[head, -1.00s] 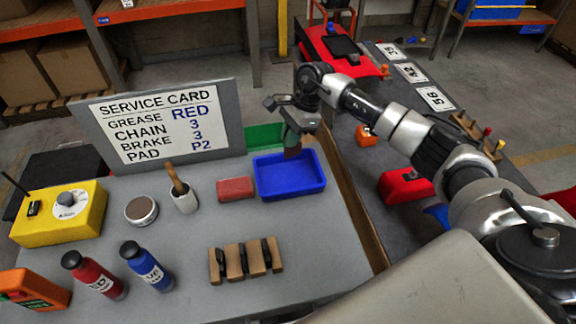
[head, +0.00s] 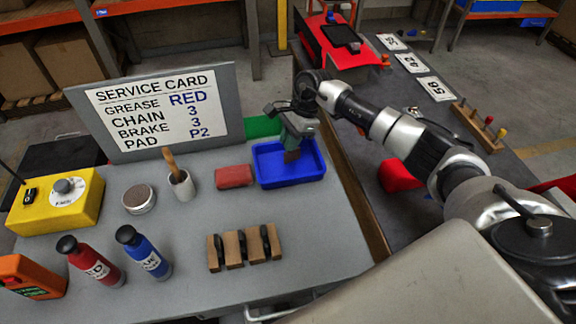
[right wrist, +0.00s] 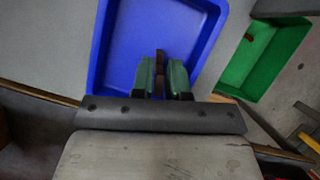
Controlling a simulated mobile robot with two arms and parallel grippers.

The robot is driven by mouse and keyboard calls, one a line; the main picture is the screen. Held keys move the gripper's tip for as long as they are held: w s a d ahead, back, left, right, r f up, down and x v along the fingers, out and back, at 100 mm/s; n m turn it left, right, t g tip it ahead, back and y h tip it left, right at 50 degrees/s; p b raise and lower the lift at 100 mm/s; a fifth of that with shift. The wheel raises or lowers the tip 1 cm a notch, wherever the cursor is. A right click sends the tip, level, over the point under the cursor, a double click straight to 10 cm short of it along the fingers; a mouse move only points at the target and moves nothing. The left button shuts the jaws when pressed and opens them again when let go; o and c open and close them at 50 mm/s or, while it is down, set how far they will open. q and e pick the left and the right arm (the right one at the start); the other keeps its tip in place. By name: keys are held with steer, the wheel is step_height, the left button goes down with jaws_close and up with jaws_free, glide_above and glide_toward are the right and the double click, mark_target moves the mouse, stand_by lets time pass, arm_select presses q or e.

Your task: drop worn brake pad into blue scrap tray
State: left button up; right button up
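The blue scrap tray (head: 318,172) stands at the right edge of the grey bench and fills the upper middle of the right wrist view (right wrist: 99,60). My right gripper (head: 294,145) points down over it from the right. In the right wrist view its green fingers (right wrist: 163,72) are closed on the worn brake pad (right wrist: 160,57), a thin brown piece. The pad (head: 291,157) hangs below the fingertips within the tray's outline; whether it touches the floor of the tray I cannot tell. My left gripper is not in view.
A green tray (right wrist: 283,65) stands beside the blue one. A red block (head: 234,176), a cup with a brush (head: 181,185), a round tin (head: 139,199) and a wooden rack (head: 234,250) share the bench. The service card (head: 158,113) stands behind.

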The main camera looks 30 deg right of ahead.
steer(key=o, duration=0.4)
steer(key=b+v, duration=0.3)
steer(key=v, duration=0.7)
steer(key=shift+r, duration=0.4)
steer(key=shift+d, duration=0.1)
